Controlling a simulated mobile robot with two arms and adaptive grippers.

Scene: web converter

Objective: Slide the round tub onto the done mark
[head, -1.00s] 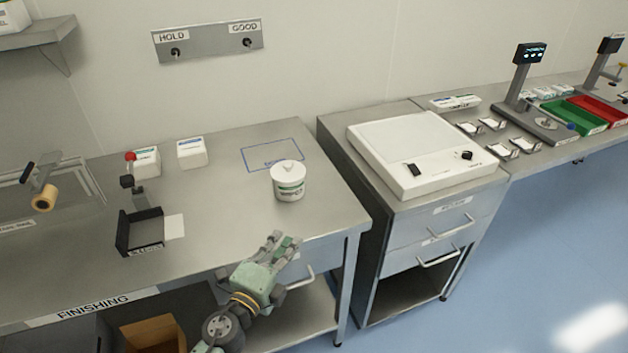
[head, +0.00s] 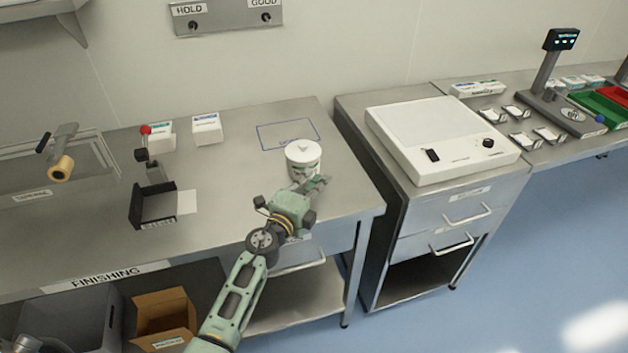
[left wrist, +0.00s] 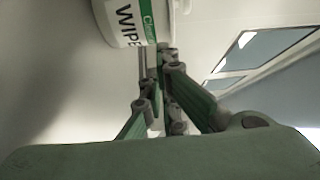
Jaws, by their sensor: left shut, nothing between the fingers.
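The round tub (head: 303,155) is white with a lid and a green label. It stands upright on the steel finishing table, just in front of the done mark (head: 262,141), a blue outlined rectangle with lettering. The tub's near side is partly hidden by my left gripper (head: 322,183), whose fingertips are shut and empty close against its front right. In the left wrist view the tub (left wrist: 128,22) shows right beyond the fingertips (left wrist: 160,52). I cannot tell if they touch.
Two white boxes (head: 207,129) and a black fixture (head: 153,207) stand to the left on the table (head: 240,185). A white light-box unit (head: 440,138) sits on the cabinet to the right, across a gap. The table between fixture and tub is clear.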

